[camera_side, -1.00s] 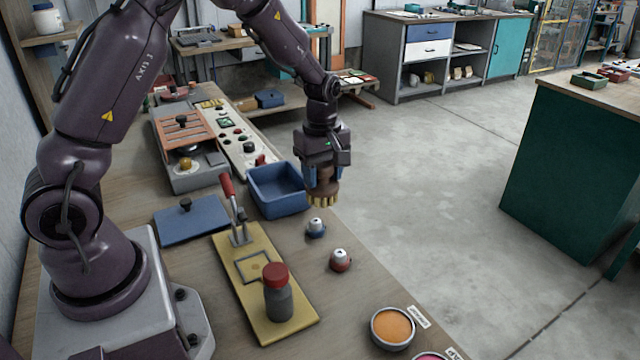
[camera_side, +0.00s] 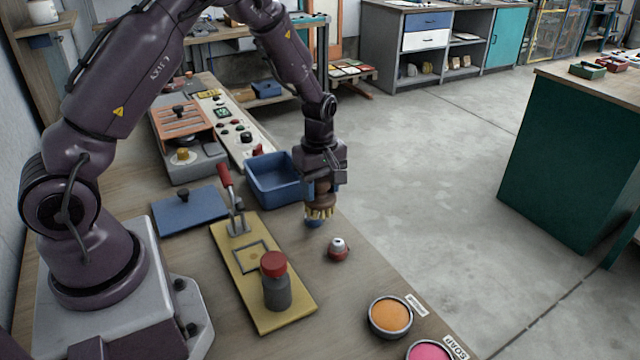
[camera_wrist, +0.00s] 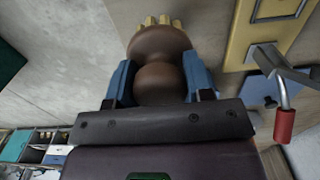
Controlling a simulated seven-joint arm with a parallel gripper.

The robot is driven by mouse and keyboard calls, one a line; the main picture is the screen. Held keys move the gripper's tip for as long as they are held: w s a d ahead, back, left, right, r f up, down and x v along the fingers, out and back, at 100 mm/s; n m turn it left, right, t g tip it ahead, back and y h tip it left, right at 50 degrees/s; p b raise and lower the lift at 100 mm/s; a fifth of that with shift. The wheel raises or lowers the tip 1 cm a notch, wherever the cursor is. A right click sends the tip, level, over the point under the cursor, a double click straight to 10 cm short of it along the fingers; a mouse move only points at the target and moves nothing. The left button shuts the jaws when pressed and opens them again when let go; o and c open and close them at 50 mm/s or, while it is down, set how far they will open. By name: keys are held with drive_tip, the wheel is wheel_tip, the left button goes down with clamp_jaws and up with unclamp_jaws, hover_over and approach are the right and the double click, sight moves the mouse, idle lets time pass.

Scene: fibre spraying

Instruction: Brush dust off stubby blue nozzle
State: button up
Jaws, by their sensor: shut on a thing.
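My gripper (camera_side: 320,190) is shut on the brown handle of a brush (camera_side: 321,200) with pale yellow bristles pointing down. The brush also shows in the wrist view (camera_wrist: 160,60), held between blue finger pads. The blue nozzle (camera_side: 314,223) stands on the bench right under the bristles, which cover most of it. The bristles seem to touch its top. I cannot make out dust on it.
A blue open bin (camera_side: 275,180) stands just left of my gripper. A yellow board (camera_side: 250,290) with a red-handled clamp (camera_side: 232,195) and a red-capped bottle (camera_side: 276,282) lies nearer. Orange (camera_side: 390,316) and pink (camera_side: 429,351) pots stand at the front edge.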

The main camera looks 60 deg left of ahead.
drive_tip(key=shift+f, duration=1)
idle(0.3)
drive_tip(key=a, duration=0.5)
drive_tip(key=shift+s, duration=0.2)
drive_tip(key=shift+d+f, duration=0.2)
drive_tip(key=shift+d, duration=1.2)
drive_tip(key=shift+d+f, duration=0.15)
drive_tip(key=shift+d, duration=1.2)
drive_tip(key=shift+w+a+r, duration=0.1)
drive_tip(key=shift+a+r, duration=0.05)
drive_tip(key=shift+r, duration=1.45)
drive_tip(key=shift+w+a+r, duration=0.1)
drive_tip(key=shift+r, duration=1.5)
